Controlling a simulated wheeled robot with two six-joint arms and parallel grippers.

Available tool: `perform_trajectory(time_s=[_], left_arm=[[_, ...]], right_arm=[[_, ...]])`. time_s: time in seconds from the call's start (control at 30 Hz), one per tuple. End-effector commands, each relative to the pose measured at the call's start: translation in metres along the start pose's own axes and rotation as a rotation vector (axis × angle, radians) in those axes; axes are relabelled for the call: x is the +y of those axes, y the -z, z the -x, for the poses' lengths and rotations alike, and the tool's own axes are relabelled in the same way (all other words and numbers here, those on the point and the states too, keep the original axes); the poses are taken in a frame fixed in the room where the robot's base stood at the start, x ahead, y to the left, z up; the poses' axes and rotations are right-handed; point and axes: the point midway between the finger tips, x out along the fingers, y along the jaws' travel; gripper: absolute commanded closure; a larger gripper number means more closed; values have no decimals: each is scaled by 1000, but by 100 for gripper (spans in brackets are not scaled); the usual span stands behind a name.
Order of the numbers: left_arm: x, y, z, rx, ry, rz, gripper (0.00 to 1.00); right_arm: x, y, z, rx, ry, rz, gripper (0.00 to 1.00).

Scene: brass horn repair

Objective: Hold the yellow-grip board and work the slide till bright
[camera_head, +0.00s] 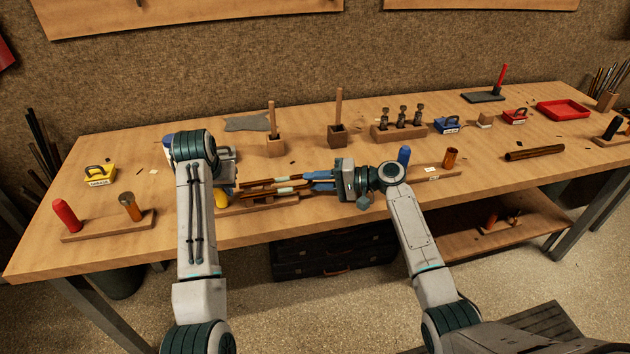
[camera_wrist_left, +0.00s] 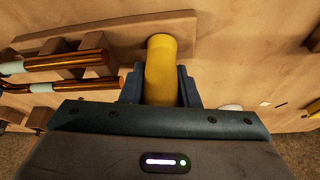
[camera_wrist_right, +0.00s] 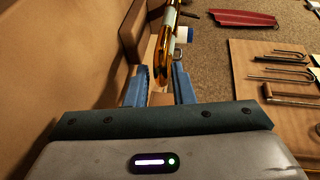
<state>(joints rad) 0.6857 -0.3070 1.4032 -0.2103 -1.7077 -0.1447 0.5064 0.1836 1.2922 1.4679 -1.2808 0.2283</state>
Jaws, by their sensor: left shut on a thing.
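The board (camera_head: 262,205) lies at the bench's front edge, with a yellow grip (camera_head: 222,199) at its left end. My left gripper (camera_wrist_left: 162,92) is shut on the yellow grip, which shows between its fingers in the left wrist view (camera_wrist_left: 162,65). The brass slide (camera_head: 262,187) lies along the board, its tubes banded with pale sleeves. My right gripper (camera_head: 315,181) points left at the slide's right end, its blue fingers apart. In the right wrist view the slide (camera_wrist_right: 163,52) reaches towards the gap between the fingers (camera_wrist_right: 160,85); I cannot tell whether they touch it.
A red-grip board (camera_head: 110,226) lies at the left and a blue-grip board (camera_head: 432,174) at the right. A yellow labelled block (camera_head: 99,175), two wooden holders with upright handles and a rack (camera_head: 399,133) stand behind. A red tray (camera_head: 563,110) is far right. The bench's right front is mostly clear.

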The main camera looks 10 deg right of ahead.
Motion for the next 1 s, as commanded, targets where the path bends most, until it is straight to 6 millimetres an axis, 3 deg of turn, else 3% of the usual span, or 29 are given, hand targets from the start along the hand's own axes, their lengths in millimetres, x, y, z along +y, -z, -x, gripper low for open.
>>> perform_trajectory(time_s=[0.27,0.7,1.0], left_arm=[[0,0,0,0,0,0,94],[0,0,0,0,-1,0,94],[0,0,0,0,-1,0,94]], right_arm=[[0,0,13,1,-1,1,78],[1,0,101,1,-4,0,78],[0,0,120,0,0,0,78]])
